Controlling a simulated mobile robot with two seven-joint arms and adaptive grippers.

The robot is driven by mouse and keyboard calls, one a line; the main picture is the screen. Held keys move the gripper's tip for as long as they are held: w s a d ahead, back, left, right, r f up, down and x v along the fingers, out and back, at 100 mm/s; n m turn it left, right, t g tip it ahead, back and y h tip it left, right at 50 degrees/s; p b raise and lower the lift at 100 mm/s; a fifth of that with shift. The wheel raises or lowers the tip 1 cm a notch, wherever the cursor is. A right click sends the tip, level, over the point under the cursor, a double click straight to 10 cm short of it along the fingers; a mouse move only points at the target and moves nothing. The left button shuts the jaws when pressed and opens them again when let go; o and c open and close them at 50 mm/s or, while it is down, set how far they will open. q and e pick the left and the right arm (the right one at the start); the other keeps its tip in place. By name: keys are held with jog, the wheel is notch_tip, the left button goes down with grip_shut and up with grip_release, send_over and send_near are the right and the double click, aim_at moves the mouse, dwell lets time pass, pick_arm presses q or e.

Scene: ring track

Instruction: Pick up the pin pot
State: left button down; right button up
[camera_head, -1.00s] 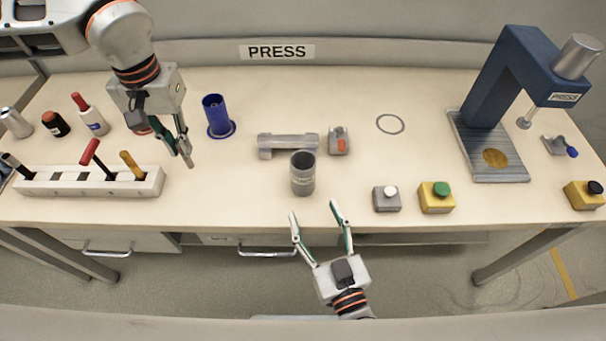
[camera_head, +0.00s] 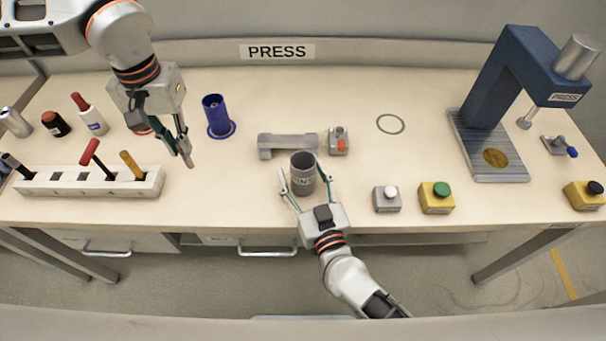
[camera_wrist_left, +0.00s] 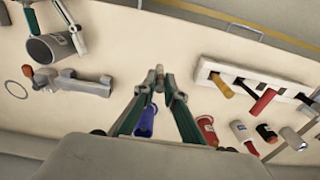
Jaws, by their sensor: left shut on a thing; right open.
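The pin pot (camera_head: 303,181) is a dark grey open cup with pale lettering, standing upright near the table's front middle. It also shows at the upper left of the left wrist view (camera_wrist_left: 48,48). My right gripper (camera_head: 307,179) is open, with one finger on each side of the pot; I cannot tell whether they touch it. My left gripper (camera_head: 188,160) is above the table at the left, away from the pot. In the left wrist view its fingertips close on a small grey piece (camera_wrist_left: 159,72), too small to name surely.
A grey block (camera_head: 287,145) and a small clamp with an orange part (camera_head: 339,143) stand just behind the pot. A blue holder (camera_head: 216,118) and a tool rack (camera_head: 90,182) are left. Button boxes (camera_head: 436,198) and the press (camera_head: 490,120) are right. A ring outline (camera_head: 390,124) lies behind.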

aim_at(186, 160)
jog(key=c, duration=1.2)
jog(key=shift+r, duration=0.1)
notch_tip(186, 160, up, 10)
